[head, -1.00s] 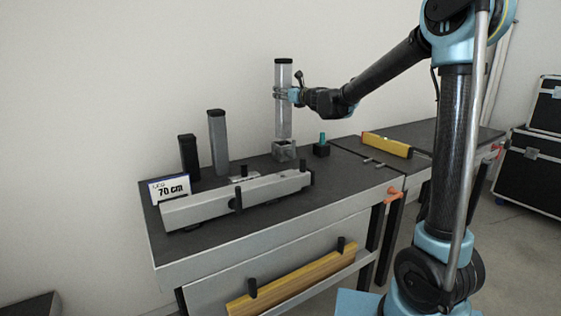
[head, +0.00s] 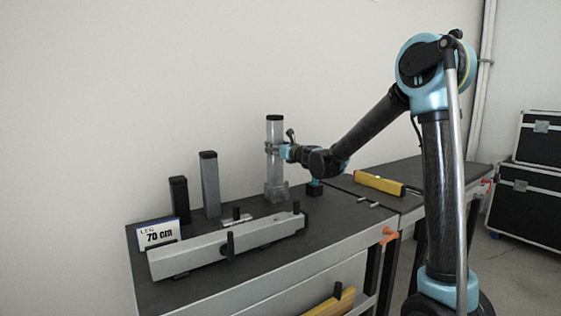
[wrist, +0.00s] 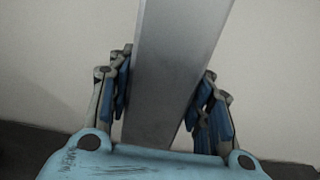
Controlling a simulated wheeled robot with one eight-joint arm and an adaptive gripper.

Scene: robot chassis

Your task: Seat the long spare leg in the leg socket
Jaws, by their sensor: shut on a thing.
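The long spare leg (head: 274,165) is a tall, light grey square post with a black cap. It stands upright, with its lower end in or right at the leg socket (head: 277,192), a grey block on the bench; the head view is too small to tell how deep. My gripper (head: 273,148) is shut on the leg at about mid height, reaching in from the right. In the wrist view the leg (wrist: 170,75) passes between the two fingers, looking tilted in that picture. The socket is out of the wrist view.
Two shorter posts, grey (head: 210,185) and black (head: 180,202), stand left on the bench (head: 330,225). A small black block with a teal peg (head: 314,187) stands close right of the socket.

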